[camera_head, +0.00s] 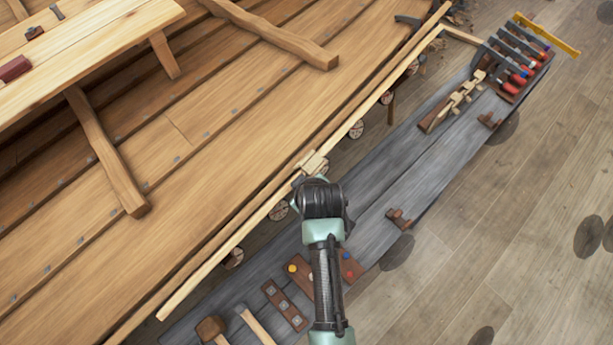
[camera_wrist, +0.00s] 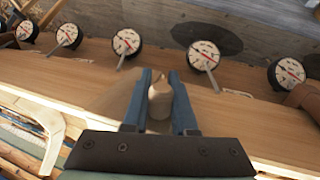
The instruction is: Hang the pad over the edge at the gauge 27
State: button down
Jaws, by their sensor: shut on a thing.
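My gripper (camera_head: 309,175) is at the hull's upper edge strip (camera_head: 240,234), near the middle of the head view. In the wrist view its two blue fingers (camera_wrist: 160,76) are shut on a small beige piece (camera_wrist: 159,103), which looks like the pad. In the head view a pale block-like piece (camera_head: 312,162) shows at the edge by my gripper; I cannot tell whether it rests on the strip. Several round gauges with red needles stand along the edge, one (camera_wrist: 126,42) left and one (camera_wrist: 203,54) right of the fingertips. Their numbers are not legible.
A long grey bench (camera_head: 365,190) runs beside the hull, with a screwdriver rack (camera_head: 515,65), wooden clamps (camera_head: 460,100), brown blocks and mallets (camera_head: 211,328). Wooden ribs (camera_head: 105,150) cross the planks. The plank floor (camera_head: 520,200) to the right is largely open.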

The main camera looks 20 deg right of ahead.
jog(key=shift+f, duration=0.2)
dwell(0.3)
jog(key=c, duration=0.6)
grip_release()
jog(key=shift+c, duration=0.2)
jog(key=b+v, duration=0.1)
jog(key=v, duration=1.2)
jog(key=shift+w, duration=0.1)
